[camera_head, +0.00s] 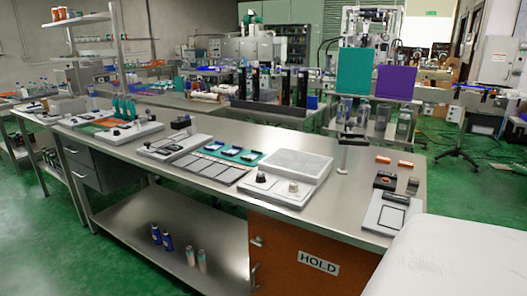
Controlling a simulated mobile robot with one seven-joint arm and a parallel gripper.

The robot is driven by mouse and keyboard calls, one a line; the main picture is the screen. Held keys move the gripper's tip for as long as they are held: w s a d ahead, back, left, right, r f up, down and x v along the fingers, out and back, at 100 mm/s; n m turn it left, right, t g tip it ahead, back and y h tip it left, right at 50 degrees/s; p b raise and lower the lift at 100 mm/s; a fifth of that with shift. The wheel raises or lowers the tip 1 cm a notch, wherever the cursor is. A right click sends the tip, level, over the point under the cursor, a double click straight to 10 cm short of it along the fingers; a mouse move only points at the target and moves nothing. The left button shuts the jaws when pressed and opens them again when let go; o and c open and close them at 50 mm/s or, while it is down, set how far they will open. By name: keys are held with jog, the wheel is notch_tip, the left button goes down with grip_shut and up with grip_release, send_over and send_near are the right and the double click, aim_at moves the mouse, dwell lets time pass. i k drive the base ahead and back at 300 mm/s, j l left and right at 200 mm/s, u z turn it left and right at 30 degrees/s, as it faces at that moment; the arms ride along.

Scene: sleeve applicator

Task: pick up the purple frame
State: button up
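A flat purple panel (396,83) stands upright behind the bench, right of centre in the head view. It is the only clearly purple thing I can make out, and I cannot tell whether it is a frame or a solid board. A teal panel (354,72) stands just left of it. On the near bench's right end lies a pale plate with a thin dark outline (394,213); its outline does not look purple. My gripper is not in view.
A white rounded surface (450,255) fills the lower right. Green floor (40,255) is open at left.

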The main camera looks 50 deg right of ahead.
aim_at(236, 149)
jog(key=z, duration=1.25)
